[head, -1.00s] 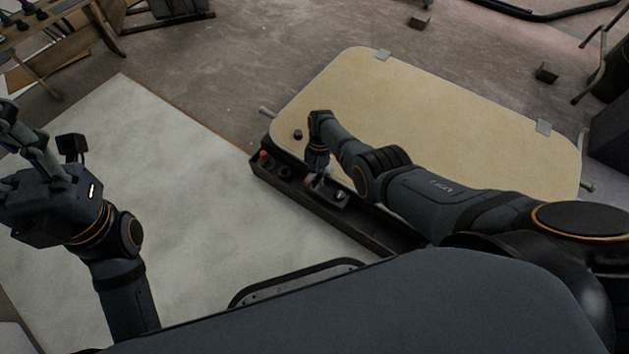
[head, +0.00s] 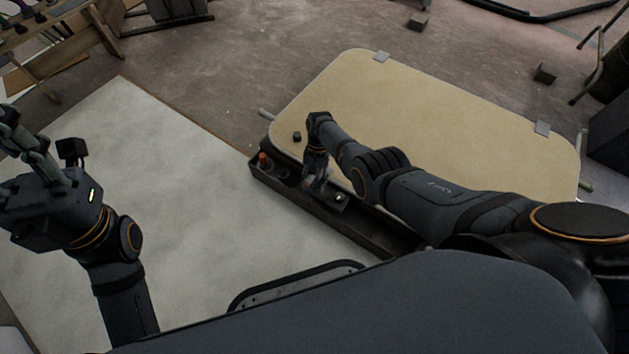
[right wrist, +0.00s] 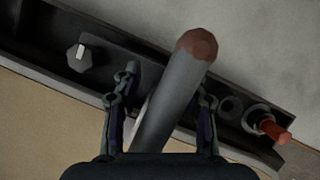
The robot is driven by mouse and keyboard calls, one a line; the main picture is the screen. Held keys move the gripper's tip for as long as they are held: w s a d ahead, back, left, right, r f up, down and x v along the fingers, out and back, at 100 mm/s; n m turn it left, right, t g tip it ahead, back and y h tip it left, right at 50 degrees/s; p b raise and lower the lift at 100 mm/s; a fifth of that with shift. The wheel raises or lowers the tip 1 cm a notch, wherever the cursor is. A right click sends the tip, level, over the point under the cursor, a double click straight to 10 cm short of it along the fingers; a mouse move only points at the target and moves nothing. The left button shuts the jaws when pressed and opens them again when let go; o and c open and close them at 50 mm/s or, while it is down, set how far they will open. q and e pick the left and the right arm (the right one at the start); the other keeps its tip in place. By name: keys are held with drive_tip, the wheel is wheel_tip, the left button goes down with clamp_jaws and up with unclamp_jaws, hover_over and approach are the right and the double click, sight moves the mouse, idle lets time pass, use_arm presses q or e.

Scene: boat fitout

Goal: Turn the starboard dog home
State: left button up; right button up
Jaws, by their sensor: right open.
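My right gripper (head: 318,182) is open and low over a dark, narrow console (head: 290,193). In the right wrist view its two fingers (right wrist: 160,108) stand on either side of a thick grey lever (right wrist: 172,95) with a brown tip, with gaps visible on both sides. I cannot tell for certain whether this lever is the starboard dog. A round grey knob (right wrist: 80,56) with a white mark sits on the console to the left. My left gripper (head: 38,150) is at the left edge of the head view, partly cut off, away from the console.
A red-capped fitting (right wrist: 270,128) stands on the console, also in the head view (head: 264,160). A pale tan panel (head: 450,115) with metal clips lies behind. A large whitish sheet (head: 150,190) covers the floor at left. Small dark blocks (head: 418,22) lie at the back.

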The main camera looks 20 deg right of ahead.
drive_tip(key=v, duration=1.2)
drive_tip(key=shift+s+f, duration=0.1)
